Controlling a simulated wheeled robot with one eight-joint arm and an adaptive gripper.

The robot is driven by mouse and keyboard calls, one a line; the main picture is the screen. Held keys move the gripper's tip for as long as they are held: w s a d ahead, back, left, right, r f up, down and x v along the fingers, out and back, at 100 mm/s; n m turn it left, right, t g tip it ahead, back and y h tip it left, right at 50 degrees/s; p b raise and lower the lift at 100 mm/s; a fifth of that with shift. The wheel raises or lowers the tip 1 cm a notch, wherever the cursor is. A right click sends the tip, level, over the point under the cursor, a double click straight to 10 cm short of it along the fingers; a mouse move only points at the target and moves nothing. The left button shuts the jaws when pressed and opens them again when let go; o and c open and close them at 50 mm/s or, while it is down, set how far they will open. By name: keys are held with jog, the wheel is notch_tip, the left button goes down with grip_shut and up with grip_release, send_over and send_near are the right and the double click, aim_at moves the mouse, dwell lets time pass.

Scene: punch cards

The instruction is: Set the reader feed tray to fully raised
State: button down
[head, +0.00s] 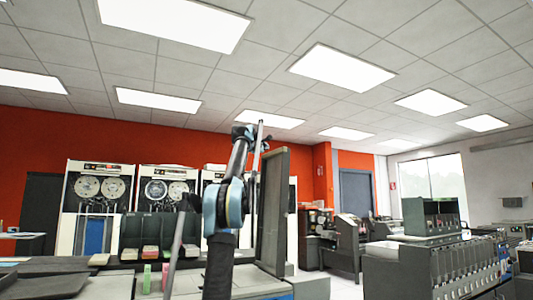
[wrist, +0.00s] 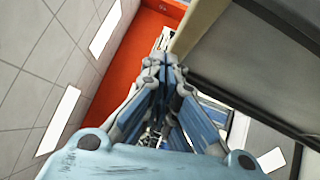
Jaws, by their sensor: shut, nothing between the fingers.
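A tall grey panel (head: 273,210), which looks like the reader feed tray, stands nearly upright on the grey machine in front of me in the head view. In the wrist view a large dark grey panel with a tan edge (wrist: 198,28), apparently the same one, fills the upper right. My gripper (wrist: 163,62) is shut and empty, its fingertips together just left of that edge. I cannot tell whether they touch it. In the head view my arm reaches up left of the panel, its end near the panel's top. The tray's hinge is partly hidden.
Card bins with coloured card stacks (head: 150,232) stand left of my arm. White tape drives (head: 97,188) line the red wall behind. A grey sorter-like machine (head: 430,272) stands at the right, with some open floor (head: 345,288) before it.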

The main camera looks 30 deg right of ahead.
jog(key=r+v, duration=0.1)
jog(key=v, duration=0.7)
jog(key=shift+s+a+r, duration=0.25)
jog(key=shift+a+r, duration=0.05)
jog(key=shift+a, duration=0.1)
jog(key=shift+f, duration=0.1)
jog(key=s+a+f+m+g+y, duration=0.3)
jog(key=s+a+f, duration=1.1)
jog(key=f, duration=1.4)
jog(key=s+a+f+m+g+y, duration=0.3)
jog(key=s+a+f+y, duration=0.3)
jog(key=s+a+f, duration=0.9)
jog(key=s+a+f+m+g+y, duration=0.3)
jog(key=s+a+f, duration=1.2)
jog(key=f, duration=2.6)
jog(key=g+y, duration=0.2)
jog(key=shift+a+m+y, duration=0.25)
jog(key=shift+m+y, duration=0.05)
jog(key=shift+s+d+f, duration=0.1)
